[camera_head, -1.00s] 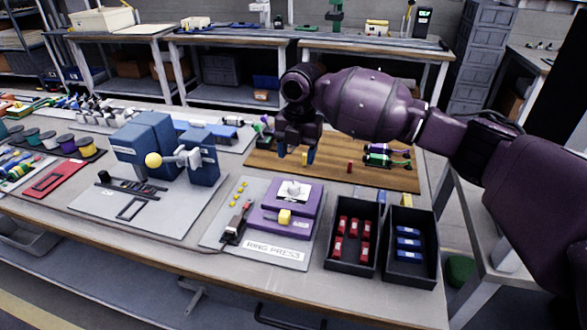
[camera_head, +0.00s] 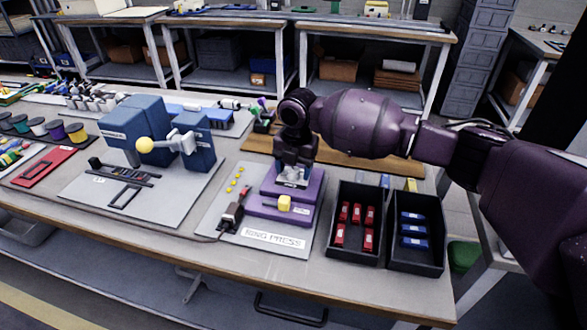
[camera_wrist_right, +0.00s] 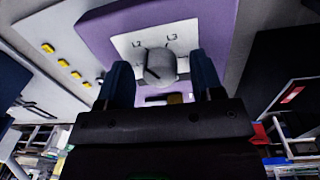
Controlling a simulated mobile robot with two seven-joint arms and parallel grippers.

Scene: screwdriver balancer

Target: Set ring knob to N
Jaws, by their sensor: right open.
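The ring press is a purple stepped block (camera_head: 268,208) with a yellow block (camera_head: 285,203) on its lower front step. Its grey ring knob (camera_wrist_right: 160,66) stands on a white dial plate (camera_wrist_right: 127,45) with L markings, L3 among them, in the right wrist view. I cannot make out an N or the exact pointer direction. My right gripper (camera_head: 293,178) is over the dial in the head view and hides most of the knob. In the wrist view its two blue fingers are apart, one on each side of the knob, with no clear contact. My left gripper is not in view.
A labelled grey board (camera_head: 215,212) carries the press, a dark tool with a cable and several yellow buttons. Two black bins (camera_head: 345,255) with red and blue pieces stand to the right. A blue machine (camera_head: 135,118) stands to the left.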

